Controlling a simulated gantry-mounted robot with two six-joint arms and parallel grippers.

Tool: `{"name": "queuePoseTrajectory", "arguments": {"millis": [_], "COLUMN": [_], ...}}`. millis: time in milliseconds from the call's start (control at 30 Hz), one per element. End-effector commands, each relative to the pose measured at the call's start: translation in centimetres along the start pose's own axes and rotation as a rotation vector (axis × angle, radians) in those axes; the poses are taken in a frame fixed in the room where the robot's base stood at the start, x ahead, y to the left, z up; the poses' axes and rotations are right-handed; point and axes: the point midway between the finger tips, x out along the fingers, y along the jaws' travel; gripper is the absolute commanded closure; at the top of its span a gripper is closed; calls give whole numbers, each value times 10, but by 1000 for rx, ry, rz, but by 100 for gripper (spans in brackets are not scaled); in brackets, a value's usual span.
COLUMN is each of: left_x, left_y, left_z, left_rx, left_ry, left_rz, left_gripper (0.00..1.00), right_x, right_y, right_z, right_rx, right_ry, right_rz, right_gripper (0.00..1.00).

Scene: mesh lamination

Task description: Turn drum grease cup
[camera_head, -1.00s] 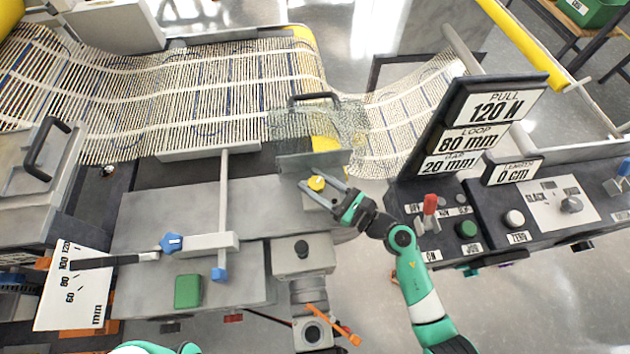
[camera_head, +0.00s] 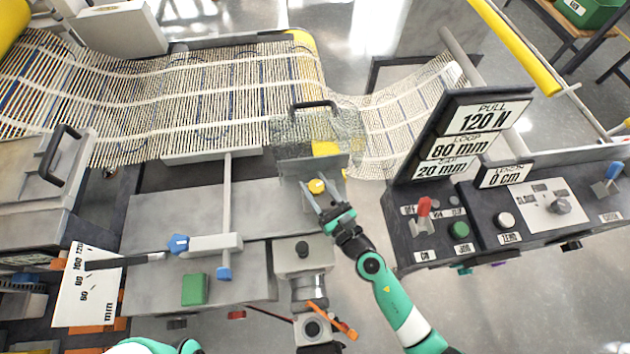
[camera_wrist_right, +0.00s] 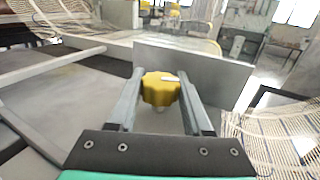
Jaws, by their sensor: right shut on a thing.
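The drum grease cup is a yellow lobed knob (camera_head: 317,186) with a white mark on its top, in front of an upright grey plate. In the right wrist view the yellow knob (camera_wrist_right: 161,89) sits between the two fingers of my right gripper (camera_wrist_right: 162,92). In the head view my right gripper (camera_head: 320,192) reaches it from the lower right, its fingers shut on the knob. A teal part of my left arm (camera_head: 150,346) shows at the bottom edge; its gripper is not visible.
A grey plate (camera_head: 311,166) stands just behind the knob, with a wire-mesh guard (camera_head: 300,135) above it. A control panel (camera_head: 480,225) with a red switch and displays stands to the right. A blue-knobbed lever (camera_head: 178,244) and green block (camera_head: 194,289) lie left.

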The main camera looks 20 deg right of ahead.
Motion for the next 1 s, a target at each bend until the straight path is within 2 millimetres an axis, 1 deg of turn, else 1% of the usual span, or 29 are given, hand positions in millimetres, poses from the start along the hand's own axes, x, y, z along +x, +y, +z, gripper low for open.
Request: {"name": "queuePoseTrajectory", "arguments": {"millis": [33,200,500,700,1000], "left_x": [4,7,7,7,7], "left_y": [0,0,0,0,0], "left_z": [-4,-7,-7,-7,-7], "left_rx": [0,0,0,0,0], "left_ry": [0,0,0,0,0], "left_rz": [0,0,0,0,0], "left_gripper": [20,20,20,20,20], "right_x": [0,1,0,0,-1], "right_y": [3,2,0,-2,-2], "right_z": [2,1,0,-1,-1], "right_rx": [1,0,0,-1,0], "right_ry": [2,1,0,1,1], "right_rz": [-33,-170,-345,-398,-411], "right_gripper": [100,100,100,100,100]}}
